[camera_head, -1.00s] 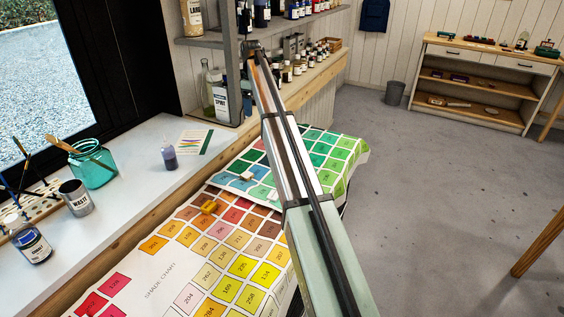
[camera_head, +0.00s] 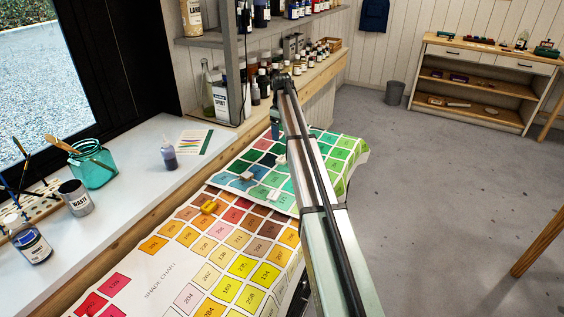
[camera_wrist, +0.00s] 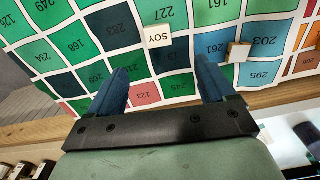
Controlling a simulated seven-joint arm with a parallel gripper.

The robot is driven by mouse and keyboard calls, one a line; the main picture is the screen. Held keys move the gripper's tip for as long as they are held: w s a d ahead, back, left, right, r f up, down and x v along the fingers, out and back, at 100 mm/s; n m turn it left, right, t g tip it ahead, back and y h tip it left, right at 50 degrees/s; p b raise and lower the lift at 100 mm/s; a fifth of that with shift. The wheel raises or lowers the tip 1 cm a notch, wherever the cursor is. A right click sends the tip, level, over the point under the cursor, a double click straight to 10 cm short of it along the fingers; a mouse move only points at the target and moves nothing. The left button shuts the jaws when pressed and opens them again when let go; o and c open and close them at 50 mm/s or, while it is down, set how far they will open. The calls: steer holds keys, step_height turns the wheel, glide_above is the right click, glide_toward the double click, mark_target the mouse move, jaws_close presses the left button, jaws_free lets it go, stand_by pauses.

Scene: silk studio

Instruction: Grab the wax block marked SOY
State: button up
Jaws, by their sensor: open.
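In the wrist view, the white wax block marked SOY (camera_wrist: 157,36) lies on a green and blue shade chart, above the gap between my gripper's (camera_wrist: 164,82) blue fingers. My gripper is open and empty, and SOY is just beyond the fingertips, slightly left of the middle. A second small block (camera_wrist: 238,52), white with a tan face, lies to its right, beyond the right finger. My gripper is mostly hidden behind my arm there.
An orange-yellow block (camera_head: 209,207) lies on the warm-coloured shade chart (camera_head: 160,285). The white sill (camera_head: 130,180) holds a teal jar (camera_head: 92,165), a waste tin (camera_head: 75,197) and bottles. Shelves of bottles stand behind. The floor to the right is open.

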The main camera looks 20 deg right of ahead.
glide_above(282, 158)
steer(key=f, duration=0.8)
steer(key=shift+s+a, duration=0.15)
steer(key=shift+s, duration=0.1)
steer(key=shift+w+f, duration=0.15)
steer(key=shift+f, duration=2.45)
steer(key=shift+c, duration=0.3)
steer(key=c, duration=1.1)
